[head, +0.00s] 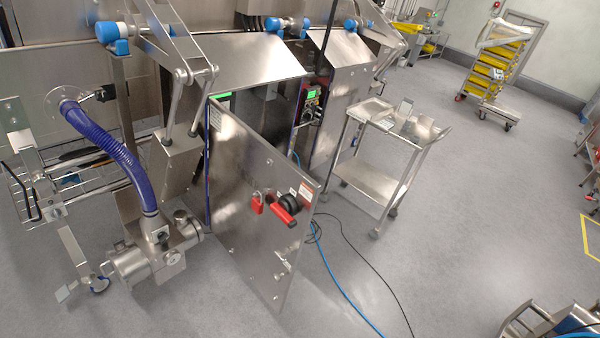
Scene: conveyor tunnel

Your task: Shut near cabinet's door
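The near cabinet's door (250,200) is a brushed steel panel standing wide open in the middle of the view. It swings out toward the camera from a hinge side at the left, near the blue-edged frame. A red rotary handle (283,210) with a black hub and a red padlock (257,203) sit on its face. The near cabinet (245,60) has a sloped steel top, and a green light shows under it. My gripper is not in view.
A steel trolley (370,180) stands right of the door. A blue cable (335,275) and a black cable lie on the floor by the door's free edge. A purple hose (105,150) and a steel pump (145,260) stand at left. The floor at right is mostly clear.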

